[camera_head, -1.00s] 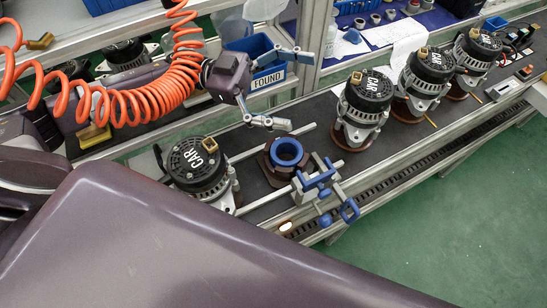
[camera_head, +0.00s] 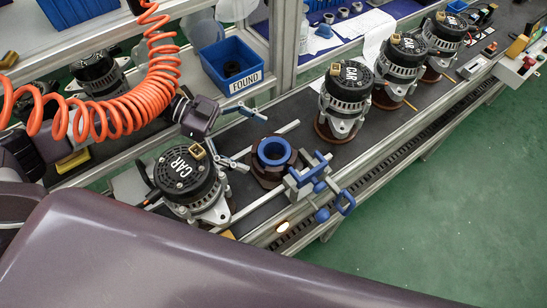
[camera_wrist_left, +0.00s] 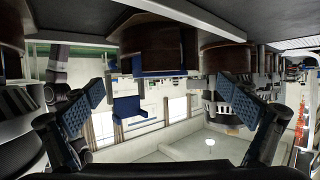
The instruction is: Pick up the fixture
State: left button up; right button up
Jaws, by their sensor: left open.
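In the left wrist view, which looks upside down, the fixture (camera_wrist_left: 152,48) shows at top centre between the open fingers (camera_wrist_left: 160,100). My right gripper is not in view.
An alternator marked CAR (camera_head: 184,172) stands close left of the gripper. A blue-and-grey clamp (camera_head: 312,182) sits right beside the fixture at the rail. Another alternator (camera_head: 343,95) stands further right. A blue FOUND bin (camera_head: 230,62) is behind. An orange coiled hose (camera_head: 130,108) hangs at left.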

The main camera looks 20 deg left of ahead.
aim_at(275, 153)
pick_arm(q)
jog(key=shift+p+x, duration=0.6)
jog(key=shift+x, duration=2.25)
jog(key=c, duration=1.8)
jog(key=shift+r, duration=0.2)
